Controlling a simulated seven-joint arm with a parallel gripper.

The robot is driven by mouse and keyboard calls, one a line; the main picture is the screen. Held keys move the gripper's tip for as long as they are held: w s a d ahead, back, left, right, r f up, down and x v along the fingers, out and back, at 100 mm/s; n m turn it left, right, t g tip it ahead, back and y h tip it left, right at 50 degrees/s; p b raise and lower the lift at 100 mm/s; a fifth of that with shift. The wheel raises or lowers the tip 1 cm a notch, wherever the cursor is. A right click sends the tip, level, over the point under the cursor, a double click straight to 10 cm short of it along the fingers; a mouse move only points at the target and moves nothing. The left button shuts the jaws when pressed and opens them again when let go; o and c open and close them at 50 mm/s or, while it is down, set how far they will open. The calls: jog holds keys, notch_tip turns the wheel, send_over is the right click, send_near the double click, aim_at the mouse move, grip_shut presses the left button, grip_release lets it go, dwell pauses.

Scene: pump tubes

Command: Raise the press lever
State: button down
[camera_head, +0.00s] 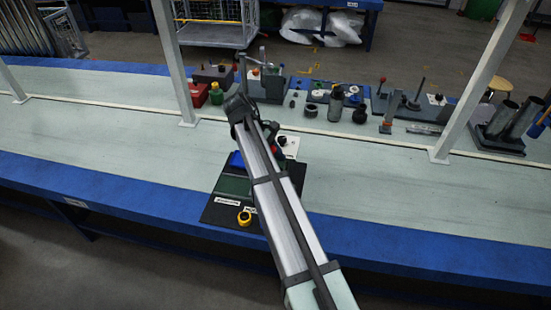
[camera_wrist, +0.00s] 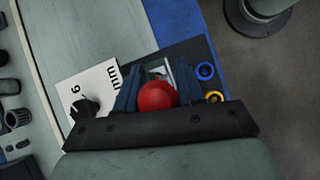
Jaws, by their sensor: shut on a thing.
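The press lever's red ball knob (camera_wrist: 157,97) sits between the two dark fingers of my gripper (camera_wrist: 165,78) in the wrist view. My gripper is shut on this knob. A small metallic part shows just beyond the knob; the rest of the lever is hidden. In the head view, a bit of red (camera_head: 275,149) shows beside my arm, which covers most of the press. The press stands on a dark base plate (camera_head: 218,212) near the bench's front edge. I cannot tell the lever's angle.
A white panel with a black dial (camera_wrist: 85,106) lies left of the knob. A yellow ring (camera_head: 244,218) is on the plate's front; a blue ring (camera_wrist: 205,71) is nearby. Bottles, fixtures and tubes line the bench's back (camera_head: 336,102). The bench left of the plate (camera_head: 110,130) is clear.

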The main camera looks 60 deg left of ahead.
jog(key=shift+s, duration=0.1)
jog(key=c, duration=0.9)
grip_release()
jog(key=shift+o, duration=0.2)
jog(key=w+d+f+g+y, duration=0.4)
jog(key=w+d+g+y, duration=0.1)
jog(key=g+y, duration=0.3)
jog(key=v, duration=1.4)
jog(key=w+d+f+m, duration=0.3)
jog(key=w+d+f, duration=0.3)
jog(key=d, duration=0.2)
jog(key=w+d+f+m+t, duration=0.1)
jog(key=w+d+f+m, duration=0.2)
jog(key=w+d+f, duration=0.2)
jog(key=w+d, duration=0.2)
jog(key=d, duration=0.1)
jog(key=shift+w+f+m+t+y, duration=0.15)
jog(key=shift+f+m+t+y, duration=0.15)
jog(key=shift+f+m, duration=0.1)
jog(key=shift+d, duration=0.1)
